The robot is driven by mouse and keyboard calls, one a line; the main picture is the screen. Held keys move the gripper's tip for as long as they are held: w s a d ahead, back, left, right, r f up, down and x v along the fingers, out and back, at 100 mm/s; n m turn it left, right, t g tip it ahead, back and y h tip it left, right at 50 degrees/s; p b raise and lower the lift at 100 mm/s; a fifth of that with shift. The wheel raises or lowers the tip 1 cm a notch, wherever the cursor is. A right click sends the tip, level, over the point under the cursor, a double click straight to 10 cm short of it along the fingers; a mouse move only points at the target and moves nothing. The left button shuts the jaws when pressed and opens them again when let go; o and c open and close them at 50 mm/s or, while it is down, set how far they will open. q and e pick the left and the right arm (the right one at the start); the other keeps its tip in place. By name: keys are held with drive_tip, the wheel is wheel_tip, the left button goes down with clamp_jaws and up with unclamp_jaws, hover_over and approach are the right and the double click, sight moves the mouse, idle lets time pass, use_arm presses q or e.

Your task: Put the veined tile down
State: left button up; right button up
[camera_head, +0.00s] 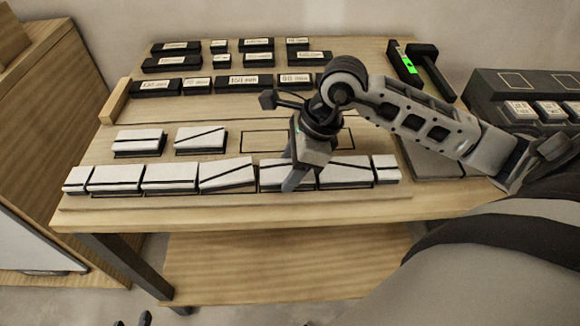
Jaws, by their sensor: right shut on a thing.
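A row of white tiles with dark veins lies along the front of the wooden bench (250,211). My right gripper (291,186) points down at this row and is shut on a veined tile (272,176), which it partly hides. The held tile is in line with the others, between a tile with a slanting vein (228,175) on its left and another veined tile (345,172) on its right. I cannot tell whether it touches the bench. Small dark tips at the bottom left edge may be my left gripper (132,320); its jaws are not clear.
Two more white tiles, one straight-veined (140,140) and one slant-veined (200,136), sit behind the row. A drawn outline (250,141) is partly hidden by my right arm. Labelled black blocks (244,82) stand at the back. A dark rack (490,90) is at right.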

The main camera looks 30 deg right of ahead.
drive_tip(key=o, duration=0.6)
drive_tip(key=shift+f, duration=0.15)
drive_tip(key=o, duration=0.4)
drive_tip(key=shift+r, duration=0.25)
drive_tip(key=v, duration=1.2)
drive_tip(key=shift+a, duration=0.15)
